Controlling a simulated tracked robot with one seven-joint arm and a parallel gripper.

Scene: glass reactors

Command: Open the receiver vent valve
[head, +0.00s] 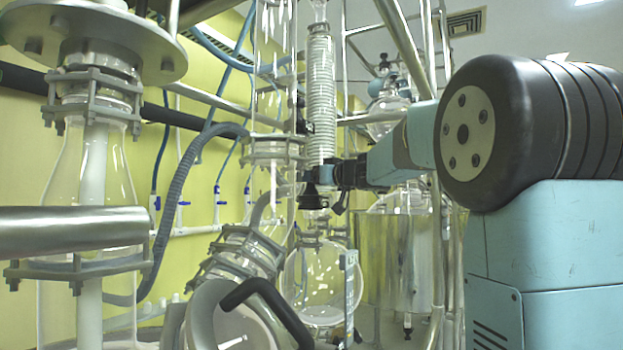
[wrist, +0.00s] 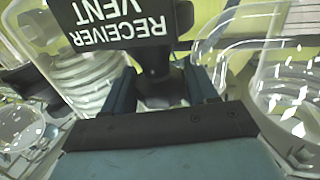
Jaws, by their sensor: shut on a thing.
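The receiver vent valve shows in the wrist view as a dark handle (wrist: 158,85) below a black tag (wrist: 122,22) with white letters reading "RECEIVER VENT", upside down. My gripper (wrist: 165,95) has a finger on each side of the handle and is shut on it. In the head view my gripper (head: 335,175) reaches in from the right, at the lower end of the coiled glass condenser (head: 320,95). The handle is small and partly hidden there, so I cannot tell its turn angle.
A round glass flask (head: 322,283) hangs below my gripper. Steel frame tubes (head: 440,240) and a metal-jacketed vessel (head: 395,255) stand to the right. Glass columns and a grey hose (head: 180,180) are to the left. Clear glass (wrist: 285,90) is close on the right in the wrist view.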

